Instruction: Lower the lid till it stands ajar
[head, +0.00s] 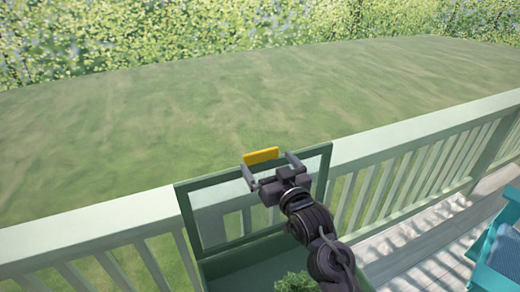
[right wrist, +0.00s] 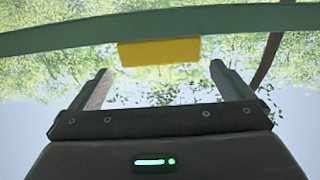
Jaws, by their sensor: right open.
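A green-framed lid (head: 188,215) with a see-through pane stands raised on a green box (head: 238,264). A yellow handle (head: 261,155) sits on the lid's top edge. My right gripper (head: 269,168) is open and empty at that edge, close to the handle. In the right wrist view the handle (right wrist: 158,51) lies just beyond the fingertips, between them in width, and the lid's green rim (right wrist: 60,38) crosses the picture. I cannot tell whether the fingers touch anything. My right arm hides part of the lid and box. My left gripper is not in view.
A leafy plant (head: 295,282) shows inside the box. A pale green railing (head: 420,128) runs behind the box, with grass beyond it. A turquoise chair (head: 500,250) with a blue cushion stands at the right edge. Bare deck boards (head: 415,245) lie between.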

